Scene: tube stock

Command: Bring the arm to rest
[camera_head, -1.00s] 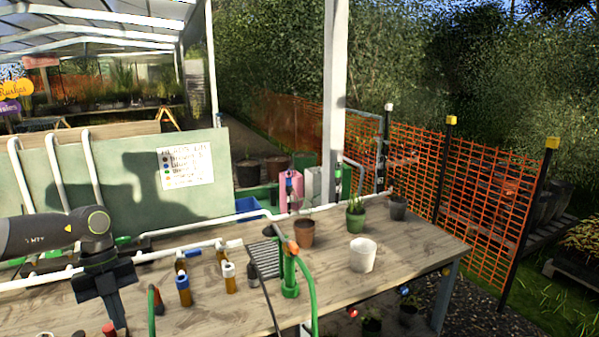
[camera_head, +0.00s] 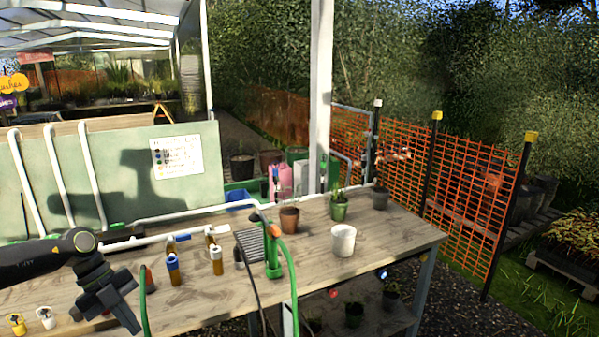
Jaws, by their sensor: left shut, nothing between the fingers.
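My left gripper (camera_head: 132,322) is black and hangs tilted, fingers pointing down to the right, in front of the wooden bench (camera_head: 385,254) at the lower left. Its fingers are together and hold nothing. A brown tube with a blue cap (camera_head: 173,270) and one with a white cap (camera_head: 216,260) stand on the bench to its right. A yellow-capped tube (camera_head: 16,323) and another white-capped one (camera_head: 45,318) are at the lower left. My right gripper is out of view.
A green tap post with a hose (camera_head: 273,262) and a dark grated tray (camera_head: 250,246) stand mid-bench. A white pot (camera_head: 343,240), a brown pot (camera_head: 289,219) and a green pot with a plant (camera_head: 339,208) stand to the right. A green board (camera_head: 120,170) rises behind.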

